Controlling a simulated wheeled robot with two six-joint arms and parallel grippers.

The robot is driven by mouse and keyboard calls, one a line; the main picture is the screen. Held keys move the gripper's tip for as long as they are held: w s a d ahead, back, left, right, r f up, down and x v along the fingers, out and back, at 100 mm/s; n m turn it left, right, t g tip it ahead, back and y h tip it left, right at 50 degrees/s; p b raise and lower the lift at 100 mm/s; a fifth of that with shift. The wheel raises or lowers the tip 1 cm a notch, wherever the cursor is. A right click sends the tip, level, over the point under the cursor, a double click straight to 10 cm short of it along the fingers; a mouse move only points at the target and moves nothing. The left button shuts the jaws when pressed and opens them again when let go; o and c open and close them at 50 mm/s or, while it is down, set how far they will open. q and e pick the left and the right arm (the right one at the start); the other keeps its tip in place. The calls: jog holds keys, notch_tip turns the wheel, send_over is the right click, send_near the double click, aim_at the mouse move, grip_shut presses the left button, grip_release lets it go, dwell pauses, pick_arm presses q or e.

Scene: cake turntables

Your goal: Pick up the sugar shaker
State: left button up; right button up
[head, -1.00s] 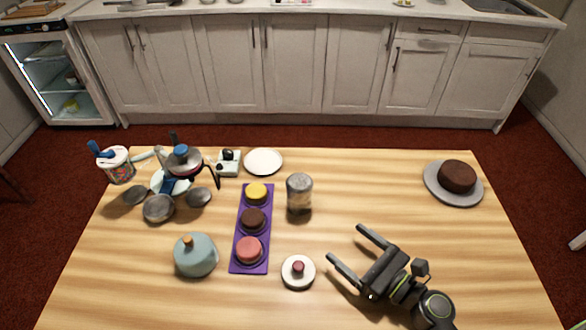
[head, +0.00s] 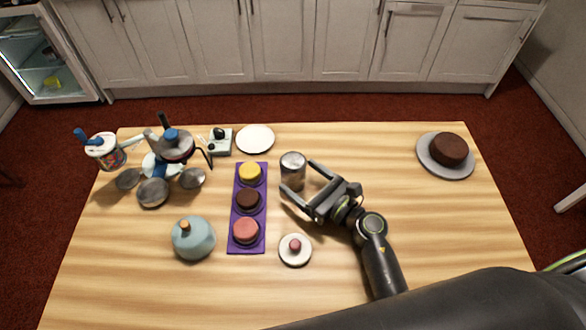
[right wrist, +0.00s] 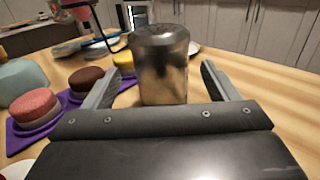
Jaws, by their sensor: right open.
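The sugar shaker (head: 292,170), a clear cylinder with a grey metal top, stands upright on the wooden table right of the purple mat. My right gripper (head: 297,180) is open, its fingers pointing at the shaker from the near right. In the right wrist view the shaker (right wrist: 162,65) stands between and slightly beyond the two open fingers (right wrist: 160,85). I cannot tell whether either finger touches it. My left gripper is not in view.
A purple mat (head: 234,242) with yellow, brown and pink cakes lies left of the shaker. A small plate (head: 284,252) is in front, a white plate (head: 255,139) behind. A teal pot (head: 193,240) and a cake stand with pans are left. Right of the gripper is clear up to a chocolate cake (head: 448,149).

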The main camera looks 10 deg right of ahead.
aim_at(287, 164)
jog(key=x, duration=0.6)
jog(key=shift+d+r, duration=0.1)
jog(key=shift+r, duration=0.35)
jog(key=c, duration=1.2)
